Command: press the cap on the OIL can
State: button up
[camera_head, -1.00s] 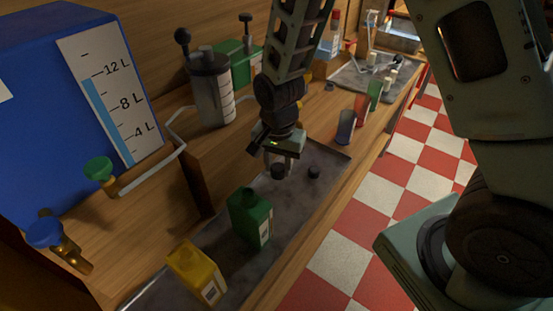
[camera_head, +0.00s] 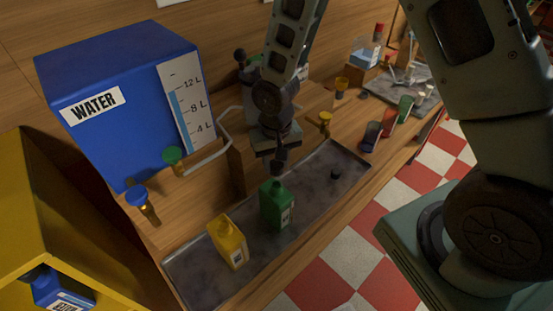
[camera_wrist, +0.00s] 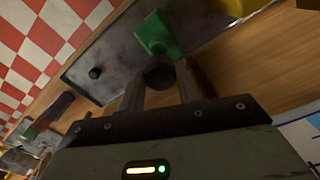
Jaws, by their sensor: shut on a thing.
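My gripper (camera_head: 277,157) is shut on a dark round cap (camera_wrist: 159,74) and points down at the green can (camera_head: 275,207). In the head view the cap (camera_head: 278,168) is just above the can's neck, and I cannot tell whether they touch. The green can also shows beyond the cap in the wrist view (camera_wrist: 154,34). A yellow can (camera_head: 228,242) stands to its left on the grey tray (camera_head: 198,282). The can labels are too small to read, so I cannot tell which is OIL. A second dark cap (camera_head: 335,174) lies on the tray to the right.
A blue WATER tank (camera_head: 125,120) with a level scale and valves stands behind left. A yellow housing (camera_head: 60,215) is at the near left. The tray between the green can and the loose cap is clear.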

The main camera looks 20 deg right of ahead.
aim_at(276, 185)
jog(key=shift+f+b, duration=2.05)
jog(key=shift+f, duration=0.75)
jog(key=shift+f+b, duration=0.15)
jog(key=shift+b, duration=0.2)
jog(key=o, duration=1.5)
jog(key=shift+r+p, duration=2.7)
jog(key=shift+r, duration=0.85)
